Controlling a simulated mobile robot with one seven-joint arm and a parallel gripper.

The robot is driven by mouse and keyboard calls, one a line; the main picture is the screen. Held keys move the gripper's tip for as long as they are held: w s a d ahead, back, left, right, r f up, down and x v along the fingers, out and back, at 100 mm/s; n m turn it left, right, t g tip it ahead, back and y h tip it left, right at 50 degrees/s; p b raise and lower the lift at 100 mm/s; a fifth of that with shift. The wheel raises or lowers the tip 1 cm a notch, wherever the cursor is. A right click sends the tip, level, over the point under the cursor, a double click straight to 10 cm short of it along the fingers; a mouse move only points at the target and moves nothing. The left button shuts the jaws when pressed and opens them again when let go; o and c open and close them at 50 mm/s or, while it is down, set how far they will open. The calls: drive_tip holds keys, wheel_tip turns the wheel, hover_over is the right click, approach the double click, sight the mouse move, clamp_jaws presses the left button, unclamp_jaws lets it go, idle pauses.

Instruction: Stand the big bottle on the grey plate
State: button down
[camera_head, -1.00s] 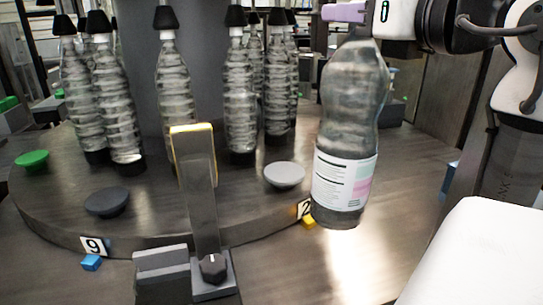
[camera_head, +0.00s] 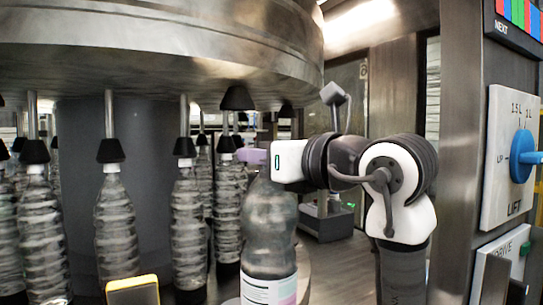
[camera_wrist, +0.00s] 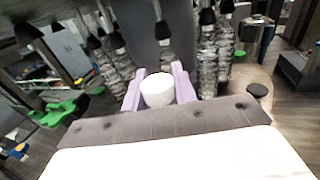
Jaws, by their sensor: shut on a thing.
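The big bottle (camera_head: 270,232) is clear with a white, pink and green label. It hangs upright in the head view, its base cut off by the lower edge. My gripper (camera_head: 256,157) is shut on its neck from the right with lilac fingers. In the wrist view the bottle's white cap (camera_wrist: 157,90) sits between the two lilac fingers (camera_wrist: 158,86). The grey plate cannot be made out in the current frames.
Several smaller ribbed bottles (camera_head: 116,225) stand under black cones (camera_head: 110,150) beneath a big round metal top (camera_head: 150,45). A yellow-edged post (camera_head: 133,290) is low at left. At right is a panel with a blue LIFT knob (camera_head: 522,156). A dark disc (camera_wrist: 258,90) shows in the wrist view.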

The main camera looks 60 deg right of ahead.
drive_tip(key=w+d+f+p, duration=0.3)
drive_tip(key=w+d+p, duration=0.3)
drive_tip(key=w, duration=0.5)
drive_tip(key=shift+w+d+p, duration=0.2)
drive_tip(key=shift+w+p, duration=0.15)
drive_tip(key=shift+w, duration=0.05)
drive_tip(key=shift+f, duration=0.2)
drive_tip(key=c, duration=1.6)
unclamp_jaws()
drive_tip(key=shift+d+f, duration=0.1)
drive_tip(key=shift+f, duration=0.15)
drive_tip(key=o, duration=0.5)
drive_tip(key=shift+r, duration=0.1)
drive_tip(key=shift+r, duration=0.15)
